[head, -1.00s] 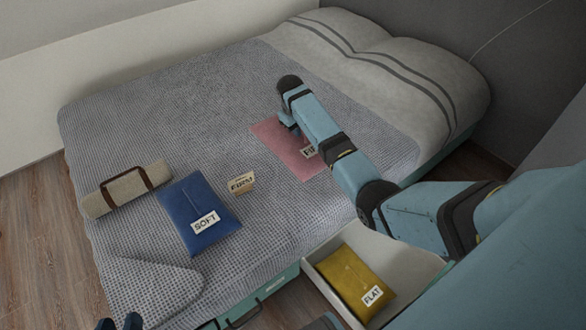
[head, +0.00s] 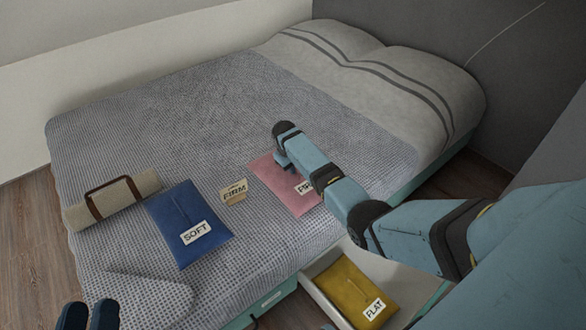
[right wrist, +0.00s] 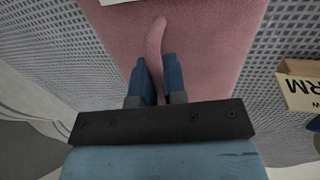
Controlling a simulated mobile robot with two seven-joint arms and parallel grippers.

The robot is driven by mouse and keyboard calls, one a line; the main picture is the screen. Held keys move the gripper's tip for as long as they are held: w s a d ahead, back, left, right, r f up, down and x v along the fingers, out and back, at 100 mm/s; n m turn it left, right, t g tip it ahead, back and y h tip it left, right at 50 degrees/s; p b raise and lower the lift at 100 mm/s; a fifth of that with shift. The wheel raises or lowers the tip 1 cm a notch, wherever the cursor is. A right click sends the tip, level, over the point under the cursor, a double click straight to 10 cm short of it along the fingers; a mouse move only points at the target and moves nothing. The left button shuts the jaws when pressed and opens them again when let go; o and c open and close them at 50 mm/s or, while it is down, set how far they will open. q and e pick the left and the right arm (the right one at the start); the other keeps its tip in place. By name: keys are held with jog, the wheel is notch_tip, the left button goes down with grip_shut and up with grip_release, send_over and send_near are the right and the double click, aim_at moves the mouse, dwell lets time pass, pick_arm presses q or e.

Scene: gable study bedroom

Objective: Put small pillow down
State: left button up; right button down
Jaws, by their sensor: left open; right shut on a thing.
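A pink pillow (head: 265,171) with a white label lies flat over the bed's grey blanket in the head view, partly hidden by my right arm. My right gripper (right wrist: 158,78) is shut on the pillow's pink strap (right wrist: 155,45) in the right wrist view; in the head view its fingers are mostly hidden behind the arm. A blue pillow (head: 179,212) labelled SOFT lies on the bed to the left. A yellow pillow (head: 342,285) labelled FLAT lies in the open drawer. My left gripper (head: 88,316) is open and empty at the lower left edge.
A small card (head: 233,192) reading FIRM stands between the blue and pink pillows; it also shows in the right wrist view (right wrist: 300,86). A beige roll (head: 115,199) with a brown strap lies at the bed's left. The open drawer (head: 322,302) juts out in front. The blanket's far part is clear.

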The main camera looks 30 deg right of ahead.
jog(key=shift+r, duration=0.1)
jog(key=c, duration=1.2)
grip_release()
